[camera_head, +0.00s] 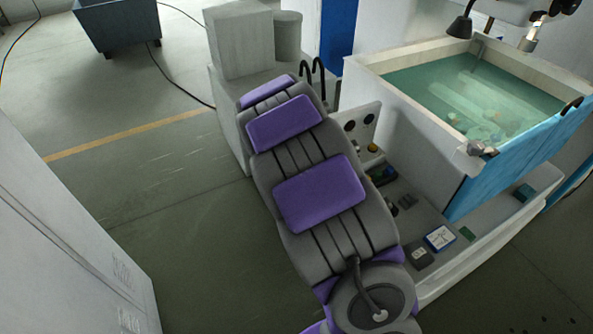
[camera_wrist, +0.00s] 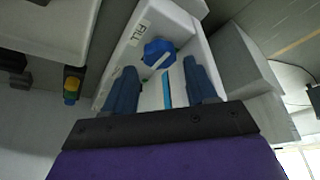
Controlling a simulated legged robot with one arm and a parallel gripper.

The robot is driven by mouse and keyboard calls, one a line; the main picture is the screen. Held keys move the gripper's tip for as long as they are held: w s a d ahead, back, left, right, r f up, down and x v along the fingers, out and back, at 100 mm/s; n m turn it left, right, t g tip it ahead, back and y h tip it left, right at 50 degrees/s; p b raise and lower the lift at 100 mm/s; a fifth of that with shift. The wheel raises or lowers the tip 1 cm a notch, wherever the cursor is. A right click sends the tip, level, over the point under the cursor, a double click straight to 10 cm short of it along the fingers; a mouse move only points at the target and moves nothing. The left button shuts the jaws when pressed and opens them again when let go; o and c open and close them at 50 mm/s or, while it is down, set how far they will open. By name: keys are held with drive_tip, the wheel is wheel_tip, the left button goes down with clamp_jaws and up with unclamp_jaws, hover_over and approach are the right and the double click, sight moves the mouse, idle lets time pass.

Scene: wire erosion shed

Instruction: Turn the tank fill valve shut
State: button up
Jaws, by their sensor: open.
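The fill valve is a blue knob (camera_wrist: 158,52) with a pale line across it, on a white panel (camera_wrist: 184,33) marked FILL (camera_wrist: 139,34) in the wrist view. My gripper (camera_wrist: 160,66) is open, with its two blue-grey fingers apart and nothing seen between them except the panel and a light blue strip (camera_wrist: 167,90). The knob shows just beyond the fingertips, roughly between them; I cannot tell the exact gap. In the head view my arm hides the knob and the gripper. The tank (camera_head: 405,53) holds greenish water at the right.
In the head view, small items such as a dark box (camera_head: 418,254) lie on the ledge below the tank. A grey-blue bin (camera_head: 118,25) stands far back. The left floor is largely open.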

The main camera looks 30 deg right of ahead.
drive_tip(key=p+v, duration=0.1)
drive_tip(key=v, duration=1.2)
drive_tip(key=shift+a+r, duration=0.25)
drive_tip(key=shift+r, duration=0.05)
drive_tip(key=shift+s, duration=0.15)
drive_tip(key=s+a+n+g+y, duration=0.1)
drive_tip(key=s+a+n, duration=0.2)
drive_tip(key=s, duration=0.9)
drive_tip(key=s+a+n+g+y, duration=0.1)
drive_tip(key=s+a+n+g, duration=0.1)
drive_tip(key=s, duration=0.9)
drive_tip(key=s+a+n+g+y, duration=0.1)
drive_tip(key=s+a, duration=0.5)
drive_tip(key=s, duration=0.6)
drive_tip(key=n+g, duration=0.1)
drive_tip(key=n, duration=0.1)
drive_tip(key=shift+s+a+r+n, duration=0.25)
drive_tip(key=shift+s+r+n, duration=0.05)
drive_tip(key=shift+s+n, duration=0.1)
